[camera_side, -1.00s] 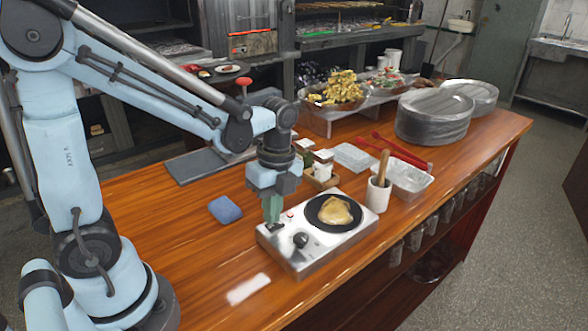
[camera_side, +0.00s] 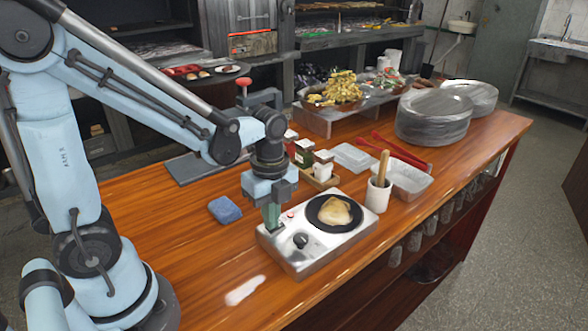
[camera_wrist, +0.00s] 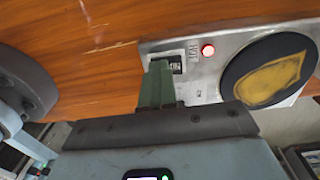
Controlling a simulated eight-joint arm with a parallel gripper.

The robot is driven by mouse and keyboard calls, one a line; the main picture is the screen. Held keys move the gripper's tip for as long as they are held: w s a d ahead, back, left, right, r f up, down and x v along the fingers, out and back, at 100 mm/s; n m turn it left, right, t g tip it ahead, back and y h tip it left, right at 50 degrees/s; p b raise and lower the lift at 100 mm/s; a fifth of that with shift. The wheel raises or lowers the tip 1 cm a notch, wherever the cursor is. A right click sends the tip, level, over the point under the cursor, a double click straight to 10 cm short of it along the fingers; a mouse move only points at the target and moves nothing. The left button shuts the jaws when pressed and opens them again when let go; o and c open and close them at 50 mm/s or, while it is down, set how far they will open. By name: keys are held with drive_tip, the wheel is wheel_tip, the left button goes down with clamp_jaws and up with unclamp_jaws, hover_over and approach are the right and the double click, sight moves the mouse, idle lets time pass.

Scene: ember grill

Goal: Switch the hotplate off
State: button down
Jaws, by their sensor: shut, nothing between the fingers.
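The hotplate (camera_side: 316,250) is a silver box on the wooden counter, with a round black plate (camera_side: 321,211) and a pale flat piece of food (camera_side: 335,212) on it. Beside the light is a black switch (camera_wrist: 178,66), partly hidden by my fingers. My gripper (camera_side: 272,228) points down over the hotplate's left corner, its green fingers shut and empty. In the wrist view my gripper (camera_wrist: 160,66) has its tips at the switch; I cannot tell whether they touch.
A blue sponge (camera_side: 225,210) lies left of the hotplate. A white mortar with a pestle (camera_side: 378,193) stands close on its right. Small jars in a wooden holder (camera_side: 318,172) stand behind.

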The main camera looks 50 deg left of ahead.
drive_tip(key=shift+f, duration=0.3)
drive_tip(key=shift+w, duration=0.75)
drive_tip(key=shift+r, duration=0.15)
wheel_tip(320, 180, up, 14)
drive_tip(key=s, duration=0.1)
drive_tip(key=shift+r+g, duration=0.15)
drive_tip(key=shift+g, duration=0.15)
